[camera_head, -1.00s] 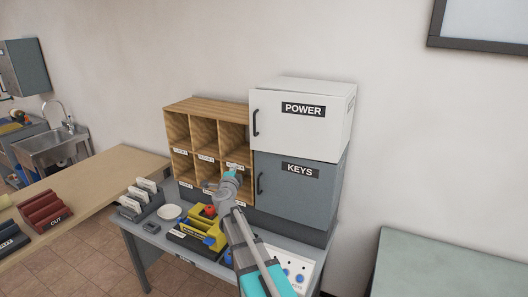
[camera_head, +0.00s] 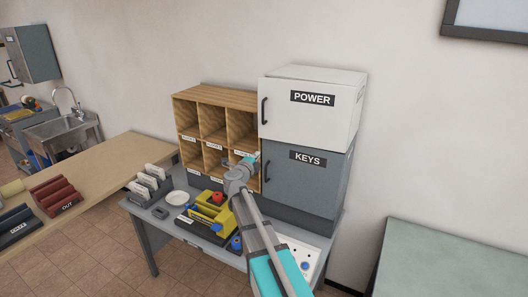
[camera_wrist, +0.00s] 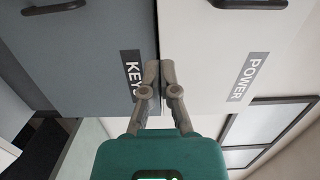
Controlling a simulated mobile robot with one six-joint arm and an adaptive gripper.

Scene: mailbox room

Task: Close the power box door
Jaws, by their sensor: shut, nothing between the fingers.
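The white power box (camera_head: 308,110) sits on top of the grey keys box (camera_head: 305,170). Its door, labelled POWER with a black handle on the left, faces me and looks flush or nearly so; I cannot tell whether a small gap remains. In the wrist view the white power door (camera_wrist: 215,75) is on the right and the grey keys door (camera_wrist: 85,60) on the left, with a dark seam between them. My gripper (camera_wrist: 160,72) is shut and empty, its fingertips over that seam. In the head view my gripper (camera_head: 256,159) is beside the keys door's left edge.
A wooden pigeonhole shelf (camera_head: 215,97) stands directly left of the boxes. Below is a desk with a yellow tray (camera_head: 208,214), a white plate (camera_head: 177,198) and a letter rack (camera_head: 150,184). A greenish table (camera_head: 440,262) is at the right.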

